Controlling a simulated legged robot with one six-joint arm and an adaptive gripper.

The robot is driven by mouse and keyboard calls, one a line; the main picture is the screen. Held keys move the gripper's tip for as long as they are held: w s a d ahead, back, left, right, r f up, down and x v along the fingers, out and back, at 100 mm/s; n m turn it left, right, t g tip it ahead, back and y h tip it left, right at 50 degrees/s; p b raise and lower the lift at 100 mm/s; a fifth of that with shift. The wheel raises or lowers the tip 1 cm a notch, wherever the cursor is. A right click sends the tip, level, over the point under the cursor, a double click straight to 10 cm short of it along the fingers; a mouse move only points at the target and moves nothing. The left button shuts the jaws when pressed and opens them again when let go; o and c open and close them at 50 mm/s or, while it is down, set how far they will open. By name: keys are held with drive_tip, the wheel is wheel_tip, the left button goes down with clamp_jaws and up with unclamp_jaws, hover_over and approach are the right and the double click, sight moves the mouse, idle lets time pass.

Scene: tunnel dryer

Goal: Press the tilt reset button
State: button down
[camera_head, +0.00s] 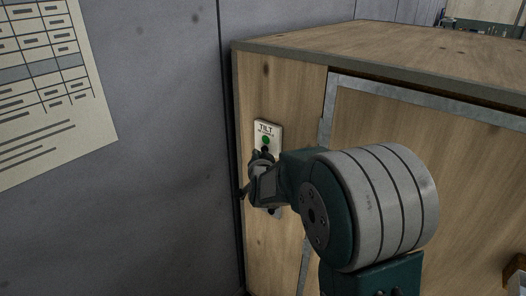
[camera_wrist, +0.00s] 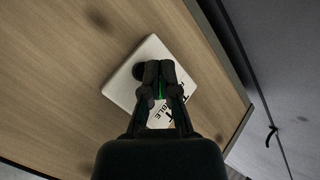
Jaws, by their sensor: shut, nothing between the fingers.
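A small white panel (camera_head: 274,130) marked TILT is fixed to the wooden side of a cabinet. A green button (camera_head: 265,140) shows on it below the lettering. In the wrist view the panel (camera_wrist: 122,88) appears rotated, and the green button (camera_wrist: 161,91) is mostly hidden behind my fingers. A dark round knob or button (camera_wrist: 138,71) sits beside the fingertips on the panel. My gripper (camera_head: 262,162) is shut and empty in front of the panel's lower part; its closed fingertips (camera_wrist: 159,68) also show in the wrist view. I cannot tell whether they touch the panel.
The wooden cabinet (camera_head: 350,42) with metal edging fills the right side. A grey wall (camera_head: 170,180) stands close on the left, with a printed sheet (camera_head: 45,85) on it. The space in front of the wall is clear.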

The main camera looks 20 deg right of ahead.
drive_tip(key=s+a, duration=0.1)
drive_tip(key=a, duration=0.1)
drive_tip(key=s+a, duration=0.2)
idle(0.6)
idle(0.4)
drive_tip(key=s+n+g+y, duration=0.1)
drive_tip(key=s+n+g, duration=0.3)
drive_tip(key=s, duration=1.3)
drive_tip(key=s+d+r+n+g+y, duration=0.1)
drive_tip(key=s+n+g, duration=0.4)
drive_tip(key=s, duration=1.3)
drive_tip(key=shift+d+r+g+y, duration=0.15)
drive_tip(key=shift+g+y, duration=0.15)
drive_tip(key=shift+g, duration=0.5)
drive_tip(key=shift+w, duration=0.1)
